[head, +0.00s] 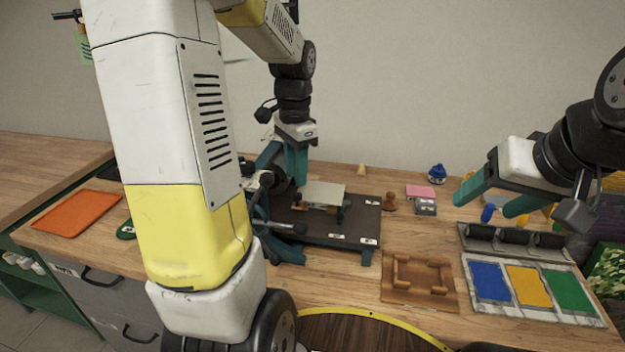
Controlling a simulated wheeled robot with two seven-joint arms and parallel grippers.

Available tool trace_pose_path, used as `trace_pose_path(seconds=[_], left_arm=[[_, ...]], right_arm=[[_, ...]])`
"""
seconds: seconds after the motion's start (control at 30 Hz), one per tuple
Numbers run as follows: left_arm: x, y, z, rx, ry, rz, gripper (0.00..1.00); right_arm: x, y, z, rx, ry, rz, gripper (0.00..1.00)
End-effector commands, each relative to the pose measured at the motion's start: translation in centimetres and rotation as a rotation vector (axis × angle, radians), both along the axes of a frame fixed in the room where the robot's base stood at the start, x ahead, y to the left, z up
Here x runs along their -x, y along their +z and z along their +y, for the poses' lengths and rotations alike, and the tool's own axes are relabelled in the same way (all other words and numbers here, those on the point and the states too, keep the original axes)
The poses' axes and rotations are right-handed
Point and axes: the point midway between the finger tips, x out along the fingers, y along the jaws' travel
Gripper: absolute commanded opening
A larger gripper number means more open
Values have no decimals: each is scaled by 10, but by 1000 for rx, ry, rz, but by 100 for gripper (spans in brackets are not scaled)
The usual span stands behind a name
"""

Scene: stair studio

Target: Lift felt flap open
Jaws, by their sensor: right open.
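A pale board at the right of the table holds three felt flaps side by side: a blue flap (489,282), a yellow flap (529,287) and a green flap (570,291). All three look flat. My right gripper (497,198) is open, its two teal fingers apart, above and behind the board, with nothing seen between them. My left gripper (285,168) is far from the flaps, over the dark stand at the table's middle. Its fingers are seen partly edge-on, so its opening is unclear.
A grey rack (480,238) stands just behind the flaps. A brown wooden frame (418,282) lies left of them. A dark stand (340,230) fills the middle, and an orange tray (77,213) lies at left. A blue-topped item (437,173) and pink block (420,191) stand behind.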

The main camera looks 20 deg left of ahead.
Motion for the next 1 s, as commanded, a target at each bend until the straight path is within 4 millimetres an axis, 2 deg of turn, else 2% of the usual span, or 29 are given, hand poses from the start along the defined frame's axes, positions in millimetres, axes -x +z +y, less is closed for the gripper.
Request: trace_pose_path(seconds=[0.1, 0.3, 0.43, 0.67, 0.7, 0.83, 0.87, 1.0], left_arm=[[1, -21, 0, 0, 1, 4, 30], [0, -47, 0, 0, 1, 1, 30], [1, -55, 0, 0, 2, 1, 30], [0, -55, 0, 0, 2, -1, 30], [0, -55, 0, 0, 2, -1, 29], [0, -55, 0, 0, 2, -1, 3], [0, -55, 0, 0, 2, -1, 0], [0, -55, 0, 0, 2, -1, 0]], right_arm=[[0, 0, 0, 0, 0, 0, 65], [0, 0, 0, 0, 0, 0, 65], [0, 0, 0, 0, 0, 0, 65], [0, 0, 0, 0, 0, 0, 65], [0, 0, 0, 0, 0, 0, 65], [0, 0, 0, 0, 0, 0, 65], [0, 0, 0, 0, 0, 0, 65], [0, 0, 0, 0, 0, 0, 65]])
